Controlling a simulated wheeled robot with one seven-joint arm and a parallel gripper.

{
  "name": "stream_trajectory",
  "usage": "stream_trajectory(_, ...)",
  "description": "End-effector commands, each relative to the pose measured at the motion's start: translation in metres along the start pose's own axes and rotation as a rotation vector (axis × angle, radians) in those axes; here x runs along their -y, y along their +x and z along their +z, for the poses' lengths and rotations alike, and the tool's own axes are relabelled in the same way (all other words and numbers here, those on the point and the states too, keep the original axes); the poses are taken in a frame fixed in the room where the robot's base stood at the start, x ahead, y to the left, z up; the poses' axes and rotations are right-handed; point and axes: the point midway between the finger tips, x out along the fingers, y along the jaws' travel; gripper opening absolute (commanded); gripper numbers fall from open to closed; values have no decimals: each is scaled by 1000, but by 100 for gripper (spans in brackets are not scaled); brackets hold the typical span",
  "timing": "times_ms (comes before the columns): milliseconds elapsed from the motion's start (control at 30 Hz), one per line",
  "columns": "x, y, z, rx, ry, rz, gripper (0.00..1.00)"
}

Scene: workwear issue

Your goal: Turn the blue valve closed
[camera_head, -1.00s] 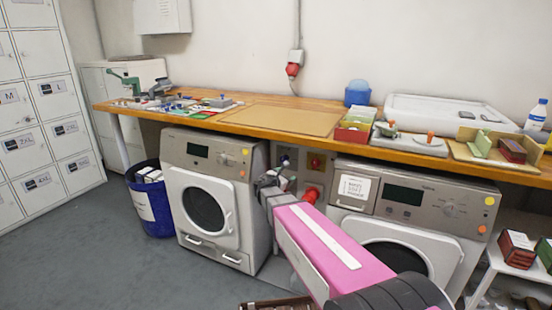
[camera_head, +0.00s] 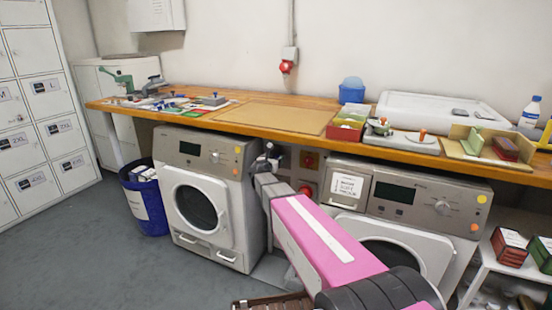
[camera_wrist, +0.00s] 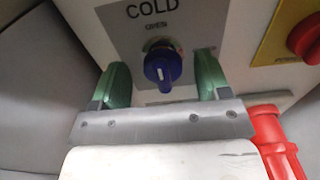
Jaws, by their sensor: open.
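The blue valve (camera_wrist: 162,66) is a round knob with a pale pointer mark, on a grey panel (camera_wrist: 205,22) labelled "COLD" and "OPEN" in the wrist view. My gripper (camera_wrist: 163,78) is open, with one green finger to the left of the knob and one to the right. Both fingers look apart from the knob. In the head view my gripper (camera_head: 268,160) is small, in the gap between the two machines below the table edge, and hides the valve there. The knob's lower side and the dial markings below it are hard to make out.
A red switch on a yellow plate (camera_wrist: 300,40) and a red plug (camera_wrist: 275,145) lie right of the valve. Washing machines (camera_head: 205,195) and (camera_head: 400,225) flank the panel closely. A wooden worktop (camera_head: 250,122) runs above. The floor in front is clear at left.

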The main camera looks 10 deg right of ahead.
Motion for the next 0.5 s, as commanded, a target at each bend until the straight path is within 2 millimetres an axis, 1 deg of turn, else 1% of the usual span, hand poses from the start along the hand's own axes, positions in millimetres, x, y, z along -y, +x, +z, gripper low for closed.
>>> stream_trajectory(33,-1,9,0,0,0,-1,70)
stream_trajectory(133,0,18,0,0,1,0,70)
stream_trajectory(433,0,20,0,0,1,0,70)
stream_trajectory(467,0,20,0,0,1,0,63)
stream_trajectory(500,0,20,0,0,1,0,50)
